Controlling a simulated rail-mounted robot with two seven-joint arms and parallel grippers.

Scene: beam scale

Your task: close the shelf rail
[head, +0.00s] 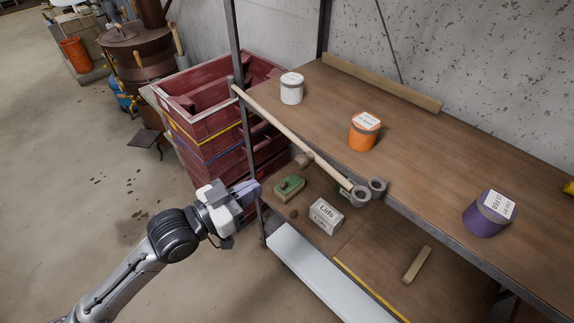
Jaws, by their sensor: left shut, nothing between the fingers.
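The shelf rail (290,135) is a pale wooden rod. It runs from the left shelf post along the front of the upper shelf (420,165), and its near end is at a grey ring-shaped fitting (361,197). A second grey ring (377,184) sits beside it at the shelf edge; I cannot tell whether the two are joined. My right gripper is not in view.
White (291,91), orange (363,134) and purple (487,216) tins stand on the upper shelf. A white "Lids" box (326,216) and a green block (289,187) sit on the lower shelf. Red stacked boxes (205,120) stand behind the post. Open floor lies left.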

